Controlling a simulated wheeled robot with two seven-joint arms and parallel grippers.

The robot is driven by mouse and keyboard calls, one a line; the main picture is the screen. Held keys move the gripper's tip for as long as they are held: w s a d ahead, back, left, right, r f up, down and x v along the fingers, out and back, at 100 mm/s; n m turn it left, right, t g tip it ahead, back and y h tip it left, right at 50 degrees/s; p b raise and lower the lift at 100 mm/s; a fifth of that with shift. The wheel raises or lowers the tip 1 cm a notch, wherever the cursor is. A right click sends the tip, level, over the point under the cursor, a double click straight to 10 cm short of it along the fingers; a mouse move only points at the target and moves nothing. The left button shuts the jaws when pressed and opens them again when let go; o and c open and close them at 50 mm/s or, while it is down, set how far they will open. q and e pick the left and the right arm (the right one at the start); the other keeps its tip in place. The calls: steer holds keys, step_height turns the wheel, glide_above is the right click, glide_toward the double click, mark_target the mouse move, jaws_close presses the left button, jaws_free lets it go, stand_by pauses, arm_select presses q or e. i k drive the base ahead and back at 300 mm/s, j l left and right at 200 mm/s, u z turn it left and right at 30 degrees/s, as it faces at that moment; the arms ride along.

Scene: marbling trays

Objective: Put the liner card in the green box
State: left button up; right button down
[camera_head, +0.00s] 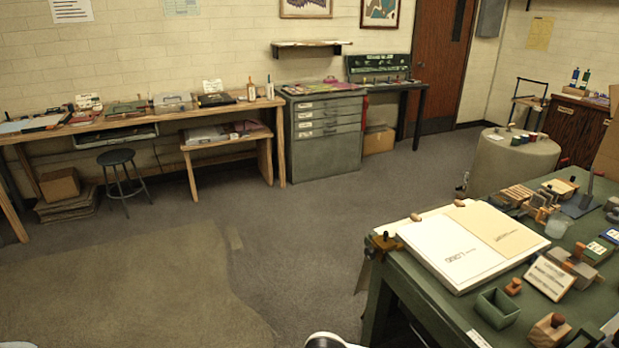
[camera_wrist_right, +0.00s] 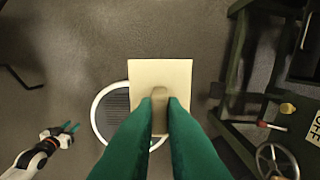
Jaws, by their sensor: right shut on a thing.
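In the right wrist view, my right gripper (camera_wrist_right: 161,103) has its long green fingers shut on the tan tab of a plain cream card, the liner card (camera_wrist_right: 160,71). The card is held in the air above the floor, away from the table. My left gripper (camera_wrist_right: 70,129) shows at the lower left of that view, its two teal fingers apart and empty. In the head view, the green box (camera_head: 497,308) stands open-topped near the front edge of the green table at the right. Neither gripper shows in the head view.
The green table (camera_head: 405,283) is crowded: a white board (camera_head: 455,270) with a cream sheet, a small labelled stand (camera_head: 549,278), a wooden block (camera_head: 549,330) and a red-brown knob (camera_head: 513,286) near the box. The carpeted floor (camera_head: 280,250) left of the table is clear.

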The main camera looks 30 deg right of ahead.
mark_target(493, 315)
steer(key=i+z, duration=0.4)
steer(key=i+j+z, duration=0.25)
steer(key=i+z, duration=0.15)
steer(key=i, duration=0.15)
steer(key=i+j+z, duration=0.4)
steer(key=i+z, duration=0.25)
steer(key=z, duration=0.2)
steer(key=i+j+z, duration=0.2)
steer(key=z, duration=0.3)
steer(key=i+j+z, duration=0.2)
steer(key=z, duration=0.25)
steer(key=i+j+z, duration=0.15)
steer(key=j+z, duration=0.15)
steer(key=z, duration=0.15)
steer(key=i+j+z, duration=0.1)
steer(key=j+z, duration=0.35)
steer(key=i+j+z, duration=0.15)
steer(key=i, duration=0.15)
steer(key=i+j+z, duration=0.2)
steer(key=i+l, duration=0.05)
steer(key=i, duration=0.05)
